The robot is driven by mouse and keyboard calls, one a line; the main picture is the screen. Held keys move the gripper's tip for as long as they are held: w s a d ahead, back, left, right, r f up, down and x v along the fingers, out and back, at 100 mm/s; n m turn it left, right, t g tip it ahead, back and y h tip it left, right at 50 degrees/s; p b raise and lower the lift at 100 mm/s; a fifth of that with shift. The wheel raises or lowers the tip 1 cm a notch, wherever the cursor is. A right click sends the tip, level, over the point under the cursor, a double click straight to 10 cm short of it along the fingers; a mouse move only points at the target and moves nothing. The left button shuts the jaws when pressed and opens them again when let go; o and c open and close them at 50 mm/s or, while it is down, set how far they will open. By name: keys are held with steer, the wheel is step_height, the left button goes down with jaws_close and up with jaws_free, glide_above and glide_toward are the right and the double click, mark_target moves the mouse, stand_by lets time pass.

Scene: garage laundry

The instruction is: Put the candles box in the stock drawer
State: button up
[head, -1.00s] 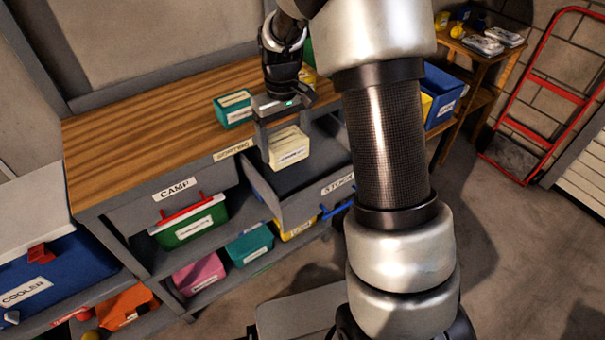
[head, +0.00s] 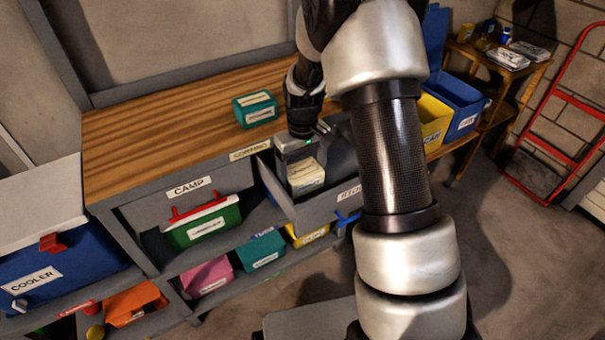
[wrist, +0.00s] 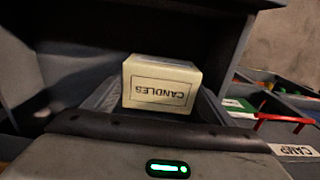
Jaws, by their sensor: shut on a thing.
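My gripper (head: 303,158) is shut on the box from above. The stock drawer (head: 330,207) is grey, pulled open, and its label is partly hidden by my arm. The box is at the drawer's opening, with its lower part near or below the front wall's top edge. I cannot tell whether it touches the drawer floor.
A teal box (head: 256,109) stands on the wooden worktop (head: 180,115). Blue and yellow bins (head: 455,105) stand to the right. Several bins sit on the lower shelf.

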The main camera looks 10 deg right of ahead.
steer(key=shift+f, duration=0.15)
steer(key=o, duration=0.8)
steer(key=shift+o, duration=0.2)
